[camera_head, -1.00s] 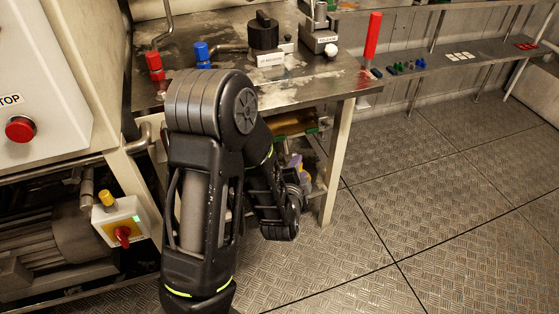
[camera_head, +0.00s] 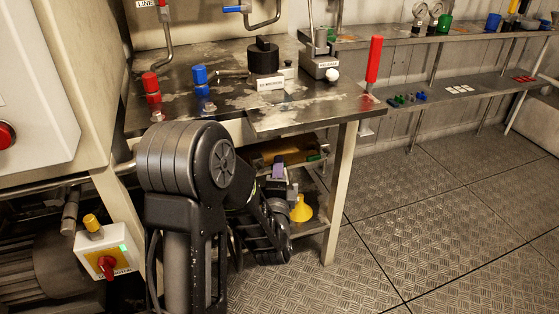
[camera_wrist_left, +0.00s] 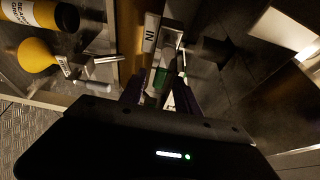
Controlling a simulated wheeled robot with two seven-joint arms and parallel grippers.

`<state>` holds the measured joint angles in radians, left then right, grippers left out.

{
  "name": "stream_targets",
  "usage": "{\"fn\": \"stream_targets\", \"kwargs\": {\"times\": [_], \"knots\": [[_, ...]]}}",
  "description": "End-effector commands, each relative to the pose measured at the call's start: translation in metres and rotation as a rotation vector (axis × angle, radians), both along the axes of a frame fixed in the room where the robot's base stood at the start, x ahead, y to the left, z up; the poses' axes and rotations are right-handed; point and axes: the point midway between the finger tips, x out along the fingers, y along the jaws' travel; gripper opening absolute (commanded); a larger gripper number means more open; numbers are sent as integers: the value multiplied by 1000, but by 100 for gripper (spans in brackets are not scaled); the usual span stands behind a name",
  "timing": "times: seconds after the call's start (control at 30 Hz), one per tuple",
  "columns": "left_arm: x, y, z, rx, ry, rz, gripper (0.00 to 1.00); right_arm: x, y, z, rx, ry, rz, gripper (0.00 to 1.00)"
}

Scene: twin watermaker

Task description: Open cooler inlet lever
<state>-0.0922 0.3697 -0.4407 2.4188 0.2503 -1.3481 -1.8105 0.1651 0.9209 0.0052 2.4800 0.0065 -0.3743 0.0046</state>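My left gripper (camera_head: 278,171) is under the workbench, by the lower shelf, partly hidden behind my own forearm. In the left wrist view its two dark purple fingers (camera_wrist_left: 160,92) stand apart. A green piece (camera_wrist_left: 160,78) shows between and just beyond them; I cannot tell whether they touch it. A white label reading "IN" (camera_wrist_left: 150,34) is beside a pale bar past the fingers. The cooler inlet lever cannot be told for certain; the green piece near that label may be part of it. My right gripper is not in view.
The workbench top (camera_head: 225,100) overhangs the gripper, and its front leg (camera_head: 340,190) stands to the right. A yellow funnel-like object (camera_head: 301,209) is close by on the lower shelf. Floor (camera_head: 430,220) at right is clear.

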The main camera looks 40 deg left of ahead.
Motion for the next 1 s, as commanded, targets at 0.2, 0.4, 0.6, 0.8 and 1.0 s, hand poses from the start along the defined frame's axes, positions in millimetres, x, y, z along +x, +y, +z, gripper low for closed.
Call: {"fn": "stream_targets", "kwargs": {"times": [0.2, 0.4, 0.6, 0.8, 1.0], "knots": [[29, 19, -2, 1, -1, 1, 38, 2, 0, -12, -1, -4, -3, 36], [44, 29, -1, 0, 1, 1, 38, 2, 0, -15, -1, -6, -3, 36], [46, 30, 0, -1, 1, 0, 38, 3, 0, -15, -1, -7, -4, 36], [46, 30, 0, -1, 1, 0, 28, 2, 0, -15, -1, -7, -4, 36], [46, 30, 0, -1, 1, 0, 12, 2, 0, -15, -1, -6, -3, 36]]}}
